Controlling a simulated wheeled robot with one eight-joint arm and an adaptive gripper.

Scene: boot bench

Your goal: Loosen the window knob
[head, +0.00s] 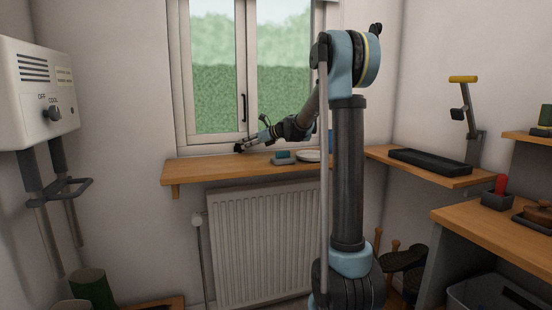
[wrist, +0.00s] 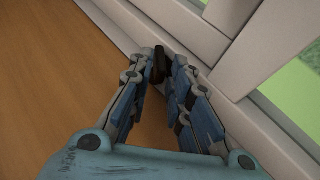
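The window knob (wrist: 159,65) is small and dark. In the wrist view it stands at the foot of the white window frame, just above the wooden sill. My gripper (wrist: 156,72) reaches toward it with two blue-grey fingers, one on each side of the knob. The fingers are apart, and I cannot tell whether either touches it. In the head view my gripper (head: 249,143) is low in front of the window frame, above the sill. The dark knob (head: 239,146) shows there at the fingertips, partly hidden by them.
The window (head: 222,80) is closed and has a black handle (head: 244,108). On the wooden sill (head: 215,169) a teal-topped block (head: 283,157) and a pale dish (head: 309,155) stand right of my gripper. A radiator (head: 262,240) is below; the sill's left part is clear.

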